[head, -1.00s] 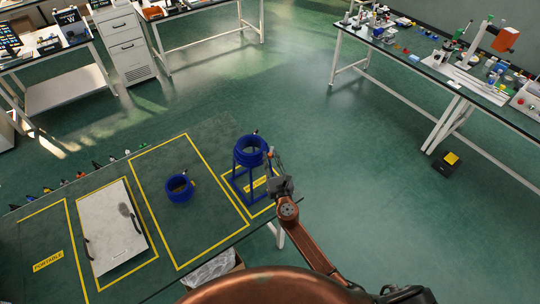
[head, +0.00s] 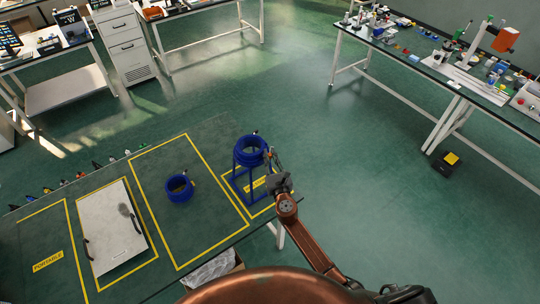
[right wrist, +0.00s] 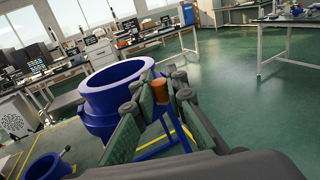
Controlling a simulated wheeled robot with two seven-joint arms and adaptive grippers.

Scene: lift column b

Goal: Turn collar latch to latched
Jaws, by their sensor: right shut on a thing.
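The blue collar (head: 252,150) sits on top of a blue stand at the right end of the table. It also shows in the right wrist view as a wide blue ring (right wrist: 106,92). My right gripper (head: 271,158) is at the collar's right side. In the right wrist view its fingers (right wrist: 158,101) are closed around a small orange-brown latch handle (right wrist: 160,90) beside the ring. The fingers hide part of the handle, and I cannot tell the latch's exact angle. My left gripper is not in view.
A second blue ring (head: 179,189) lies on the table in a yellow-outlined area. A pale board (head: 112,232) with dark handles lies to its left. An open box (head: 212,268) is below the table's front edge.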

